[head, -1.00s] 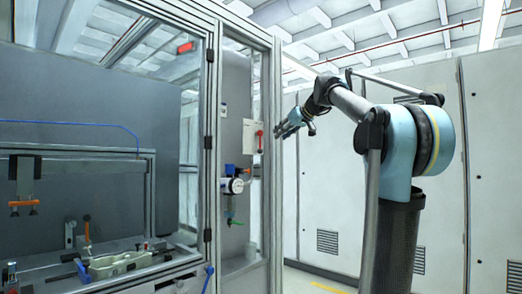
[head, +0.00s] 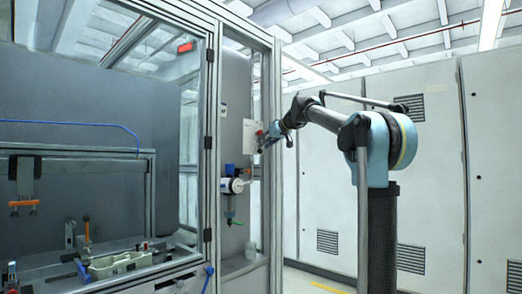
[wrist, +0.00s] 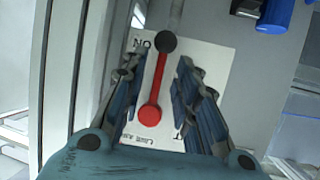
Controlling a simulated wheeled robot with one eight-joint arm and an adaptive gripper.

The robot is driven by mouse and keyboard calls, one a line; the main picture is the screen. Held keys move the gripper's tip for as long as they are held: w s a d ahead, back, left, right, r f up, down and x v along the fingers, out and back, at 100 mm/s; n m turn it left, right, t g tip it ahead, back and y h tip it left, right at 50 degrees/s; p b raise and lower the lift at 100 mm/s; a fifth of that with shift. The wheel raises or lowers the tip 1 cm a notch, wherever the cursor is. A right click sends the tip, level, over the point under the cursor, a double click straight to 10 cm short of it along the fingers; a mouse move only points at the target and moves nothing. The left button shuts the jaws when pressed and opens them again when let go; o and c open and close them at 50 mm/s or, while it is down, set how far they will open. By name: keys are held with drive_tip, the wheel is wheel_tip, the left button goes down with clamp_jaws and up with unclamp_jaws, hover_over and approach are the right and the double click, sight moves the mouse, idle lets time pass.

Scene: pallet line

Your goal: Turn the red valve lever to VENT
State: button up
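The red valve lever (wrist: 156,85) runs from a dark round pivot (wrist: 166,42) to a red knob in the wrist view. It lies over a white label plate (wrist: 214,65) with partly hidden lettering; "NO" shows near the pivot and a "T" at the lower right. My gripper (wrist: 157,78) is open, with one finger on each side of the lever and a gap to both.
A blue and white round fitting (head: 232,185) with a green part below it sits under the plate. A framed glass enclosure (head: 209,150) stands to the left. Pale cabinets (head: 430,160) stand behind my arm. In the wrist view a blue cylinder (wrist: 275,15) is at the upper right.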

drive_tip(key=shift+x, duration=2.05)
clamp_jaws()
